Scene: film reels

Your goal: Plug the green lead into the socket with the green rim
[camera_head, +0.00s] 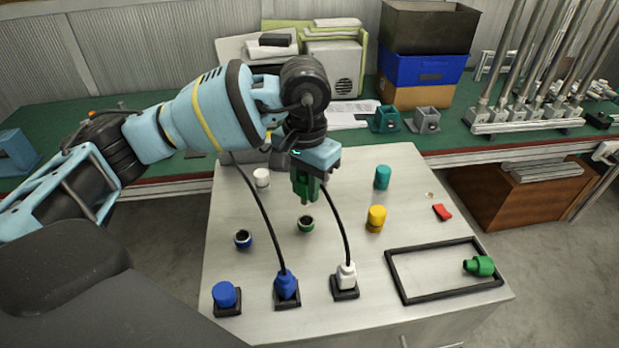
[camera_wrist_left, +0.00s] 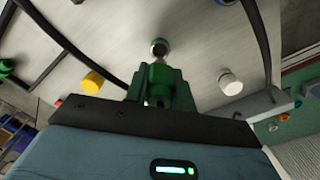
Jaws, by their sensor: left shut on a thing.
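The socket with the green rim (camera_head: 306,223) stands on the light cabinet top, open side up and empty. My left gripper (camera_head: 305,176) points down above the top, shut on the green lead (camera_head: 305,188), a dark green plug. The plug hangs above and just behind the socket in the head view, apart from it. In the left wrist view, the plug (camera_wrist_left: 160,80) sticks out from my left gripper (camera_wrist_left: 158,98), and the socket mouth (camera_wrist_left: 159,47) shows just past its tip. The lead's cable cannot be made out. My right gripper is out of view.
A blue-rimmed socket (camera_head: 243,239), white cap (camera_head: 262,178), teal cap (camera_head: 382,177) and yellow cap (camera_head: 376,218) stand around. A blue plug (camera_head: 287,284) and white plug (camera_head: 347,276) trail black cables near my gripper.

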